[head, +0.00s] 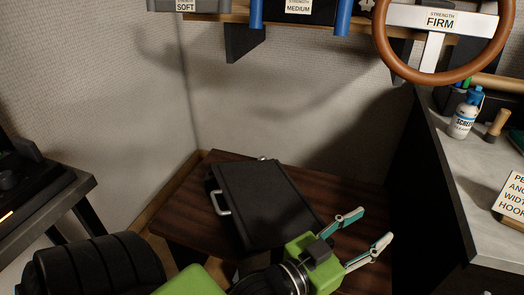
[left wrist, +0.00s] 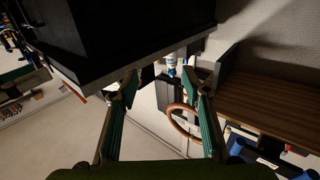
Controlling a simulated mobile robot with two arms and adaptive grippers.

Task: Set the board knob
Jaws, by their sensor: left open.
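A flat black board or case (head: 265,205) lies on the dark brown wooden table. A silver handle (head: 221,202) is on its left edge. A small light metallic piece (head: 262,158) shows at its far edge; I cannot tell whether this is the knob. My left gripper (head: 375,224), green with teal fingers, is open and empty at the board's lower right, its fingers pointing right, away from the board. The left wrist view shows the same open fingers (left wrist: 165,88) with nothing between them. My right gripper is not in view.
A grey-topped desk (head: 485,225) with a dark side stands at right, holding a white bottle (head: 463,115), a brush (head: 497,125) and a sign (head: 512,200). A brown steering wheel (head: 443,80) hangs above. The brown table (head: 175,210) has bare room around the board.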

